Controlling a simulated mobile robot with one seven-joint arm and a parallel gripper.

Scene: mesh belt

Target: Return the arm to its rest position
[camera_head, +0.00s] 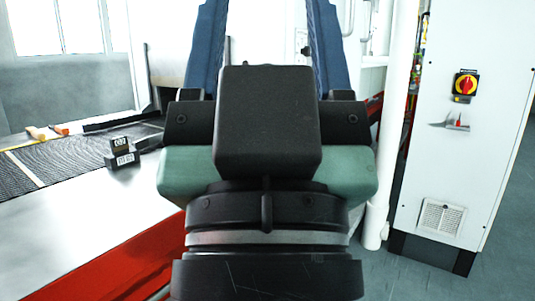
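My gripper (266,30) fills the middle of the head view, close to the camera. Its two blue fingers stand wide apart and run out of the top of the frame. Nothing shows between them except pale background, so it looks open and empty. The fingertips are out of view. The black and green gripper body and the wrist below hide much of the scene behind. My gripper appears in front of the gap between the belt table and the white cabinet.
The dark mesh belt (62,168) and bare metal table (95,225) with a red side (150,262) are at left. A white cabinet (465,165) with a red-yellow switch (465,86) stands right.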

